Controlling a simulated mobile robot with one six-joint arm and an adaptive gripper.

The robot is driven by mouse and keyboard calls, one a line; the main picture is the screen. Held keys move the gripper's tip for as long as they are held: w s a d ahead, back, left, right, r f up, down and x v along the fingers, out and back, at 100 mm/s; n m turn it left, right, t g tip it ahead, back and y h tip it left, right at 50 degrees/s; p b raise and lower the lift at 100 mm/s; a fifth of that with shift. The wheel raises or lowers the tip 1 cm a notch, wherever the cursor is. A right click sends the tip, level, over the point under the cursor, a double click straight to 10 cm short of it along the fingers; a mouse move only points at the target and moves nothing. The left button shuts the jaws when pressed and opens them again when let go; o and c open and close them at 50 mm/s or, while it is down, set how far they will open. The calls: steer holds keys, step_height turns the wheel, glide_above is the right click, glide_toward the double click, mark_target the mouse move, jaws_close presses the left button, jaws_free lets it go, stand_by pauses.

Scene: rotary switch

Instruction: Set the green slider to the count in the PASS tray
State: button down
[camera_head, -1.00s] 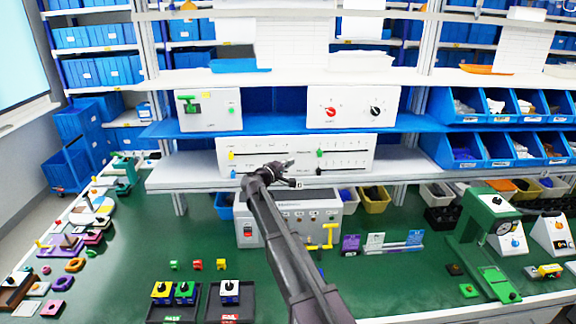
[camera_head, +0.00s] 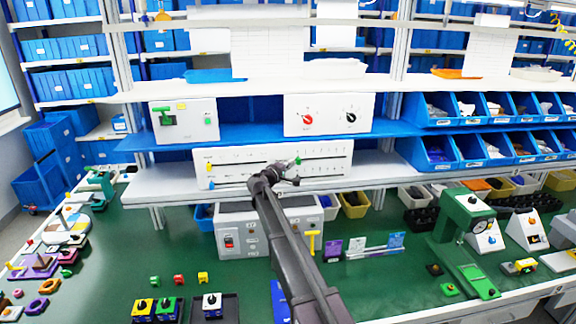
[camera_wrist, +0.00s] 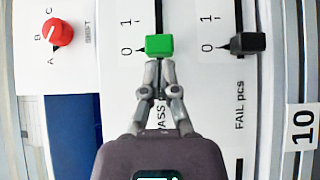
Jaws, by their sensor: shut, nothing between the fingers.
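The green slider knob (camera_wrist: 159,45) stands beside the 0 mark of the scale labelled PASS in the wrist view. It also shows on the white slider panel (camera_head: 226,172) in the head view. My gripper (camera_wrist: 160,64) is shut and empty, with its fingertips right at the knob's near edge; whether they touch it I cannot tell. The PASS tray (camera_head: 181,309) is the left black tray at the front of the bench. It holds a yellow block (camera_head: 142,311) and a green block (camera_head: 167,312), each with a knob; its green label is cut off.
A black slider knob (camera_wrist: 247,43) stands at 0 on the FAIL scale beside it. A red dial (camera_wrist: 58,32) is on the other side. A second black tray (camera_head: 233,309) holds one block with a white top (camera_head: 212,302).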

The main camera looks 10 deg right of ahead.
steer(key=shift+d, duration=3.15)
steer(key=shift+a, duration=0.2)
steer(key=shift+a, duration=1.6)
steer(key=v, duration=1)
steer(key=shift+a, duration=0.25)
steer(key=shift+s+d, duration=0.1)
